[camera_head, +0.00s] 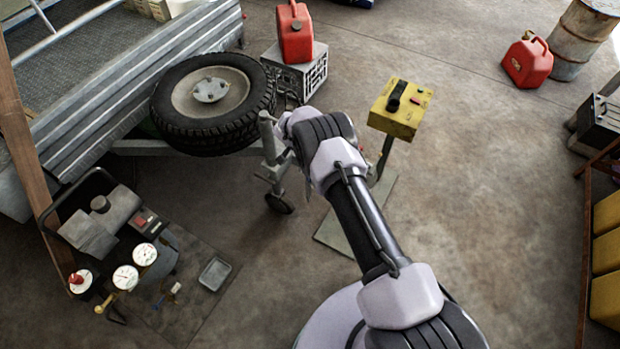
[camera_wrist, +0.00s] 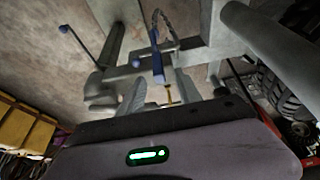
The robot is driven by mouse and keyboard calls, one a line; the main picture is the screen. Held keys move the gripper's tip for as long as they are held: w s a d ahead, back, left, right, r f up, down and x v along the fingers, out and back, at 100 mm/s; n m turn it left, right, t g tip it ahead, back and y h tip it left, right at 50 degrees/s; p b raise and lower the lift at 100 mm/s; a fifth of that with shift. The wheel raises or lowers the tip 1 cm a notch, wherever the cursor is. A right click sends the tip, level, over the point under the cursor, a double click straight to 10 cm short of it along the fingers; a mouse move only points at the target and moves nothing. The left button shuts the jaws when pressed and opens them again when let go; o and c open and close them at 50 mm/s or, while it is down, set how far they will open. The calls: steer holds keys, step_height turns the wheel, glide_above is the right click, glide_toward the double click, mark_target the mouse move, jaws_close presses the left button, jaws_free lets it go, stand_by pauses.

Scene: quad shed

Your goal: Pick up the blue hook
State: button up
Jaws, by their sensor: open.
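The blue hook (camera_wrist: 157,66) hangs upright below a dark chain in the middle of the wrist view, beside the grey trailer frame. My gripper (camera_wrist: 160,82) is open. Its two grey fingers point up in the picture, one on each side of the hook's lower part. I cannot tell whether either finger touches it or how deep it lies between them. In the head view my arm covers the gripper, and I cannot make out the hook there.
The trailer's jack post (camera_head: 268,140) and spare tyre (camera_head: 212,98) stand close to my wrist. A yellow box (camera_head: 397,112) on a post is to the right. A red can (camera_head: 295,35) sits on a crate behind. Open floor lies at right.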

steer(key=b+x, duration=0.1)
steer(key=x, duration=0.2)
steer(key=shift+s+f, duration=0.1)
steer(key=shift+f, duration=0.05)
jaws_close()
